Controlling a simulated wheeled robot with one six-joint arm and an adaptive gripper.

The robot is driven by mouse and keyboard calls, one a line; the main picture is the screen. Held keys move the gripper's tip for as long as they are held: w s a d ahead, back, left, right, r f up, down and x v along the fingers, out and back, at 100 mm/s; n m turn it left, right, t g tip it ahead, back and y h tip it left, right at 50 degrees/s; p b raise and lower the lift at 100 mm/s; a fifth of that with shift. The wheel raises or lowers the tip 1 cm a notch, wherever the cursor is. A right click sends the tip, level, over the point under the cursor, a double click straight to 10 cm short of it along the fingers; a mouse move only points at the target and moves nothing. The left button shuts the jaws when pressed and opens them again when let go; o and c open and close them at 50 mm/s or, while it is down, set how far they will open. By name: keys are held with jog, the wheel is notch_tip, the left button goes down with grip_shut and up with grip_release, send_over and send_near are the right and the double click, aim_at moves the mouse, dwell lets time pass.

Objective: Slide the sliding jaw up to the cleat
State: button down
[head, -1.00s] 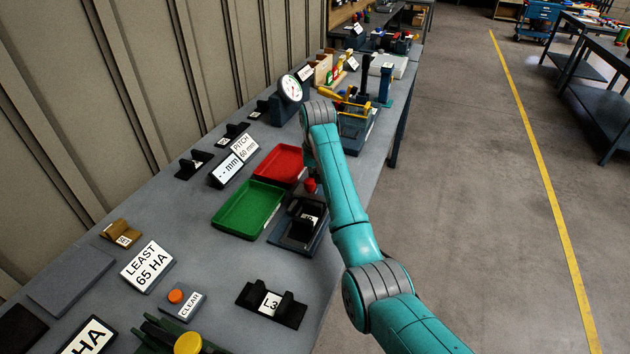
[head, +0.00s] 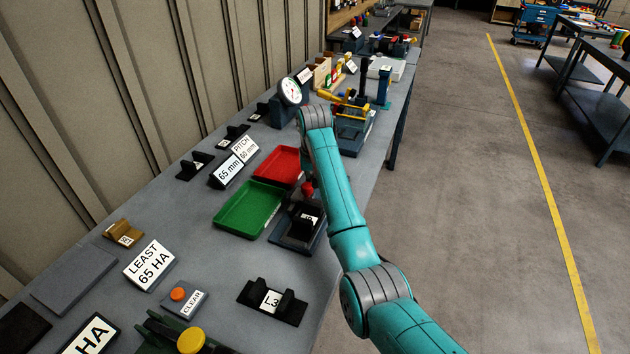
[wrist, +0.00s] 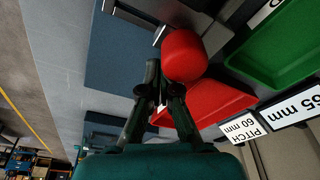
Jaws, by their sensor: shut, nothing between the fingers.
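A dark fixture (head: 286,236) stands at the bench's front edge, with a black labelled block on it (head: 305,222). A red rounded knob (head: 307,188) shows at its far end, partly behind my arm. In the wrist view the red knob (wrist: 184,56) is large and close, just beside my fingertips. My gripper (wrist: 156,88) is shut and empty; I cannot tell whether it touches the knob. In the head view my gripper is hidden behind my arm. I cannot clearly tell the sliding jaw and the cleat apart; grey metal parts (wrist: 203,18) show beyond the knob.
A green tray (head: 222,220) and a red tray (head: 275,165) lie left of the fixture. A display reads 65 mm (head: 229,170), beside a sign reading PITCH 60 mm (head: 245,149). A black L3 holder (head: 271,300) stands nearer. A dial gauge (head: 290,91) stands beyond.

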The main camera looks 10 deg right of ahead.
jog(key=shift+w+d, duration=0.15)
jog(key=shift+w, duration=0.05)
dwell(0.7)
jog(key=shift+r, duration=0.2)
notch_tip(320, 180, up, 9)
jog(key=shift+f, duration=0.15)
dwell(0.8)
dwell(0.9)
